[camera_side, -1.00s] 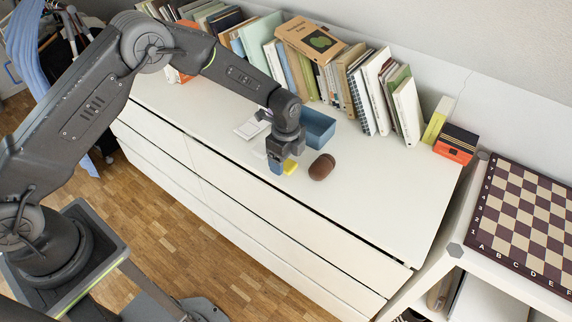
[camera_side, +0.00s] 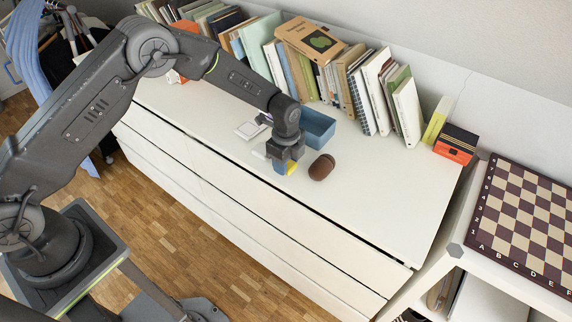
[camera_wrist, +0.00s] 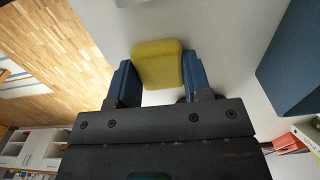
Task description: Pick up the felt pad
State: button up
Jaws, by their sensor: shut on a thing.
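The felt pad is a small yellow rounded square. In the wrist view the pad (camera_wrist: 158,60) sits between the two blue fingers of my gripper (camera_wrist: 159,75), which touch or nearly touch its sides. In the side view the pad (camera_side: 292,169) shows only as a yellow sliver beside my gripper (camera_side: 285,168), low at the white dresser top; the finger hides the rest. My gripper is shut on the pad. I cannot tell whether the pad is clear of the surface.
A blue open bin (camera_side: 319,127) stands just behind my gripper. A brown rounded object (camera_side: 321,167) lies close to its right. A white flat item (camera_side: 249,130) lies to the left. Books (camera_side: 372,88) line the wall. The dresser top (camera_side: 385,190) is clear at the right.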

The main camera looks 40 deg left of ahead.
jog(key=shift+r, duration=0.45)
jog(key=r, duration=0.3)
jog(key=shift+a+r, duration=0.35)
jog(key=shift+r, duration=0.05)
jog(key=s+a+r, duration=0.1)
jog(key=a+r, duration=0.3)
jog(key=a, duration=0.9)
jog(key=a+r, duration=0.3)
jog(key=a, duration=1)
send_over(248, 129)
jog(key=shift+m, duration=0.4)
notch_tip(248, 129, down, 6)
jog(key=shift+f, duration=0.15)
jog(key=shift+w+f, duration=0.1)
jog(key=shift+f, duration=1.9)
